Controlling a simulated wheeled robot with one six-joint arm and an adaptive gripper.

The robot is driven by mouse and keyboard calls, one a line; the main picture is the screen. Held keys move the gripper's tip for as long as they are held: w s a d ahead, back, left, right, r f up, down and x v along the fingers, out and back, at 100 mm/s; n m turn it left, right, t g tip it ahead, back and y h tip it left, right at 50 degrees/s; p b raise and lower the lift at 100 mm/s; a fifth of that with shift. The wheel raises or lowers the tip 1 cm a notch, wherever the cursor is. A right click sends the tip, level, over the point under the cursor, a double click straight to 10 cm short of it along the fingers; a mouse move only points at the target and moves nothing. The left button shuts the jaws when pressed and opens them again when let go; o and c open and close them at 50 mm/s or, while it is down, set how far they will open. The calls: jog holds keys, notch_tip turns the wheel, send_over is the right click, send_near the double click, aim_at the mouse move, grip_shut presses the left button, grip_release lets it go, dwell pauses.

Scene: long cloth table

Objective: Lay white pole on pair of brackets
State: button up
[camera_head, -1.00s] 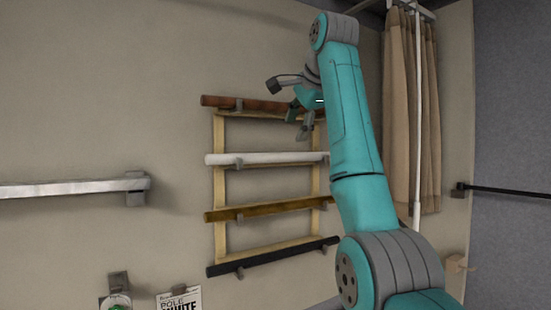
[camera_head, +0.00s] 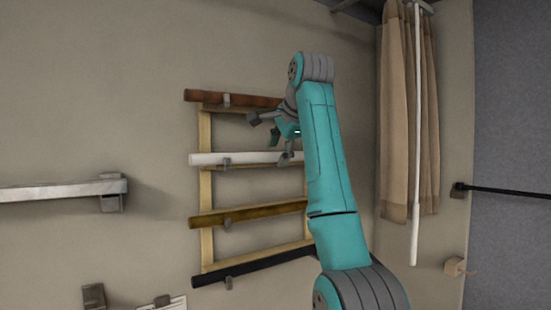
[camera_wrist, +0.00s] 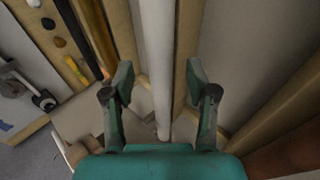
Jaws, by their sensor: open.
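The white pole (camera_head: 245,159) lies level on the wooden wall rack (camera_head: 206,185), between a red-brown pole above and a yellow-brown pole below. My gripper (camera_head: 280,148) is at the right part of the white pole, partly covered by my arm. In the wrist view, my gripper (camera_wrist: 160,82) is open, with one finger on each side of the white pole (camera_wrist: 158,45). No contact with the pole shows. Small grey hooks (camera_head: 227,163) hold the rack's poles. I cannot tell which brackets are the pair in the task.
A red-brown pole (camera_head: 225,97), a yellow-brown pole (camera_head: 245,213) and a black pole (camera_head: 250,264) share the rack. A pale bar in a wall bracket (camera_head: 112,190) is at left. Grey brackets (camera_head: 95,296) show at lower left. A curtain (camera_head: 396,110) hangs at right.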

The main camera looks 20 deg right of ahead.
jog(key=shift+w+a+f, duration=0.1)
jog(key=shift+w+f, duration=0.35)
jog(key=shift+w, duration=0.05)
grip_shut()
jog(key=shift+s+r, duration=0.1)
jog(key=shift+r, duration=0.1)
